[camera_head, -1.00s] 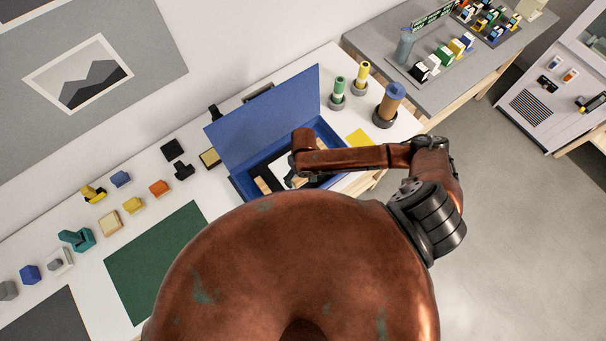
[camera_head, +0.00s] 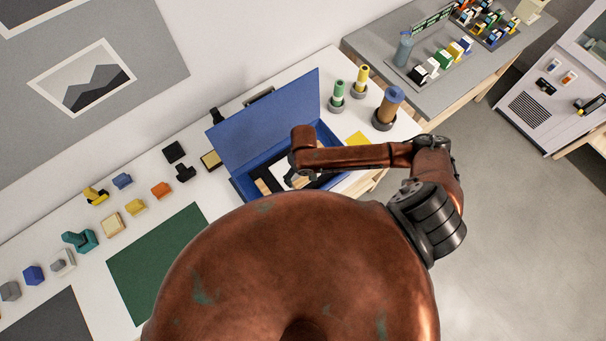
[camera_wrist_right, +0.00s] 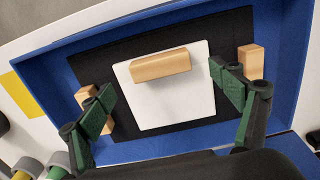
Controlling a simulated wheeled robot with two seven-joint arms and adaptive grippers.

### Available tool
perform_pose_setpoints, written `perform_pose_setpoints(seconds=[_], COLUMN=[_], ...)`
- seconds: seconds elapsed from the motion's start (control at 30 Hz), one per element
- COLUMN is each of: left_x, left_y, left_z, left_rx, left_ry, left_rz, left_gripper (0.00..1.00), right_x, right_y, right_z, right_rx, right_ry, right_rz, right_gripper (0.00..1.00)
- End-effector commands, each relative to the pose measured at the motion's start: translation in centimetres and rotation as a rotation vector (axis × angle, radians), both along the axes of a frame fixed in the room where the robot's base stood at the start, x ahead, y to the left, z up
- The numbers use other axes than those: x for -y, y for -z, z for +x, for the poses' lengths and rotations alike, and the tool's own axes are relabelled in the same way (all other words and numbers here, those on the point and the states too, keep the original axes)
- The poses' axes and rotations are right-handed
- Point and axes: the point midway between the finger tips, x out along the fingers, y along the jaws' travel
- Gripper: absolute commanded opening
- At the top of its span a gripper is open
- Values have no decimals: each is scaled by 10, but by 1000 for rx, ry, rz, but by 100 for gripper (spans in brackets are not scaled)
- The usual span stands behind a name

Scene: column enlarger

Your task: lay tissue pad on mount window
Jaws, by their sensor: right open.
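A white square pad (camera_wrist_right: 180,100) with a wooden bar (camera_wrist_right: 160,65) across its upper part lies over a black mount (camera_wrist_right: 218,134) inside a shallow blue box (camera_wrist_right: 285,60). A wooden block (camera_wrist_right: 250,62) sits at the mount's right side and another (camera_wrist_right: 88,96) at its left. My right gripper (camera_wrist_right: 160,80) is open above the box, its green fingers spread either side of the pad and holding nothing. In the head view my right arm hides part of the open box (camera_head: 240,183). My left gripper is not in view.
The box's blue lid (camera_head: 265,120) stands raised behind it. Green (camera_head: 338,92) and yellow (camera_head: 361,77) cylinders and a brown one (camera_head: 389,104) stand to its right. Several small blocks and a green mat (camera_head: 155,262) lie to the left on the white table. Bare floor is at the right.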

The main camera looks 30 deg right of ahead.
Motion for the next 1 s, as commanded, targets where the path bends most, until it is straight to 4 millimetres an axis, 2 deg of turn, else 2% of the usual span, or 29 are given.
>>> perform_pose_setpoints(seconds=[0.7, 1.0], left_x=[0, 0], left_y=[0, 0], left_z=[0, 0], left_rx=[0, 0], left_ry=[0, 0], left_rz=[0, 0], left_gripper=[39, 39], right_x=[0, 0], right_y=[-27, -30], right_z=[0, 0], right_rx=[0, 1], right_ry=[1, 0], right_rz=[0, 0], right_gripper=[85, 85])
